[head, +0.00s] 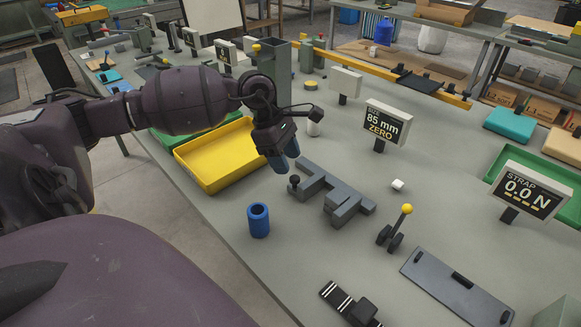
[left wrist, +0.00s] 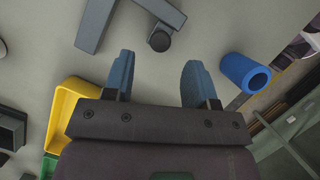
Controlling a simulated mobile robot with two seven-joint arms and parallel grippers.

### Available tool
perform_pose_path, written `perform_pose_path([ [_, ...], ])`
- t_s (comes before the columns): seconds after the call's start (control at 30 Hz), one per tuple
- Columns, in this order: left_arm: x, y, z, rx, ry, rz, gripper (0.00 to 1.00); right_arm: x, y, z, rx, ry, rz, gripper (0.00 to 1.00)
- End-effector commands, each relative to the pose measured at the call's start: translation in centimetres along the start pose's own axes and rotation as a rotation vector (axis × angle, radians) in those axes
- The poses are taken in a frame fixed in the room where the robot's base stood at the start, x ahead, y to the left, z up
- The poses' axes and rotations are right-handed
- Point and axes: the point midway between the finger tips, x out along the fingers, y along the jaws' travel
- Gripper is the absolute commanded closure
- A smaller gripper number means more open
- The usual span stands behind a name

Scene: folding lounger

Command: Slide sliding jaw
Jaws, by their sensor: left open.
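A grey gauge-like fixture with blocky jaws (head: 335,194) lies on the workbench in the middle of the head view. A black knob (head: 294,181) stands at its left end, the side nearest my left gripper; I cannot tell for sure which block is the sliding jaw. In the left wrist view, grey bars (left wrist: 97,25) and the round dark knob (left wrist: 158,40) lie beyond the fingertips. My left gripper (head: 281,160) has blue fingers, spread apart and empty, above the bench just behind and left of the knob. It also shows in the left wrist view (left wrist: 157,80). My right gripper is out of view.
A blue cylinder (head: 259,221) stands in front of the fixture, left of it. A yellow tray (head: 215,157) lies behind left. A sign reading 85 mm ZERO (head: 387,124) stands behind. A yellow-knobbed lever (head: 399,226) and a grey plate (head: 455,290) lie right.

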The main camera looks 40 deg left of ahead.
Motion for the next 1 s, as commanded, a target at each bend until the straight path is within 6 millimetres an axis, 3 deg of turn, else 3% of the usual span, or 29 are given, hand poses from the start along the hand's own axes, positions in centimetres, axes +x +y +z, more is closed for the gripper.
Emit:
perform_pose_path([
  [0.2,-4.0,0.0,0.1,0.002,0.001,0.003,0.48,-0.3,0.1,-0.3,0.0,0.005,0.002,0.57],
  [0.4,-5.8,0.0,0.1,0.001,0.0,0.002,0.48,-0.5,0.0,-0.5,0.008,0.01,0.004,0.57],
  [1.0,-6.2,0.0,0.0,0.001,-0.001,0.0,0.48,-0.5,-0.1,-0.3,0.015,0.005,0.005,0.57],
])
